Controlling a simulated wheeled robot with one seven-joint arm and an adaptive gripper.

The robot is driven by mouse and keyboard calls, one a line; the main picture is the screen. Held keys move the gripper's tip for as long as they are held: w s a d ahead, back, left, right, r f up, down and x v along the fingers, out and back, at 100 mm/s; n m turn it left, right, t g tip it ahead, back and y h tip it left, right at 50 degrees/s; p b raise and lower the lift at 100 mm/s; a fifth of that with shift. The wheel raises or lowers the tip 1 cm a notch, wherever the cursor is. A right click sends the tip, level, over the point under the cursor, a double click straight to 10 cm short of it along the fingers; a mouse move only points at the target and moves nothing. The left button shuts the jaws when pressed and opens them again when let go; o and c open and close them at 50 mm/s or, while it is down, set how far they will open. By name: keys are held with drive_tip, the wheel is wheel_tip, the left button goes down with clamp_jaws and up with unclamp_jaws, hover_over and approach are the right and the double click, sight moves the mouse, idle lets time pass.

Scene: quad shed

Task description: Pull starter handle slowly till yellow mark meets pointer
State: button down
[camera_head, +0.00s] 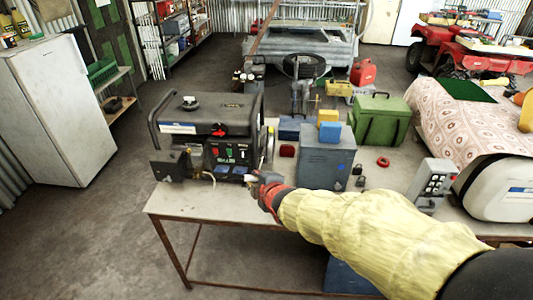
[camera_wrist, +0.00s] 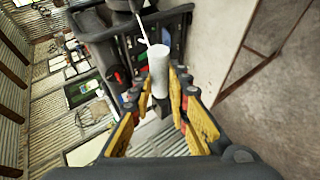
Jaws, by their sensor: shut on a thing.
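The generator (camera_head: 208,130), dark with a black frame, stands on the left part of the table. My gripper (camera_head: 262,183), red and black, is at its front right corner. In the wrist view my gripper (camera_wrist: 160,92) has its yellow-padded fingers on both sides of a white cylindrical starter handle (camera_wrist: 159,68) and is shut on it. A thin pale cord (camera_wrist: 142,29) runs from the handle's far end towards the generator. A red arrow-like mark (camera_head: 219,132) shows on the generator. I cannot make out a yellow mark on the cord.
The table (camera_head: 210,205) also bears a grey box (camera_head: 326,160), a green case (camera_head: 379,122), a red ring (camera_head: 383,162) and a grey keypad box (camera_head: 436,180). A white fridge (camera_head: 55,110) stands at left. The floor in front of the table is clear.

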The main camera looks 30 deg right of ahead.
drive_tip(key=shift+s+a+r, duration=0.1)
drive_tip(key=shift+s, duration=0.1)
idle(0.3)
drive_tip(key=w+d+f, duration=0.3)
drive_tip(key=w+d, duration=0.1)
drive_tip(key=w, duration=0.3)
drive_tip(key=w+d+f, duration=0.3)
drive_tip(key=w+d, duration=0.2)
drive_tip(key=w, duration=0.2)
drive_tip(key=shift+d+f+b, duration=0.15)
drive_tip(key=shift+d+b, duration=0.1)
drive_tip(key=shift+b, duration=0.15)
idle(1.0)
drive_tip(key=c, duration=1.7)
unclamp_jaws()
drive_tip(key=shift+c, duration=0.2)
drive_tip(key=shift+o, duration=0.6)
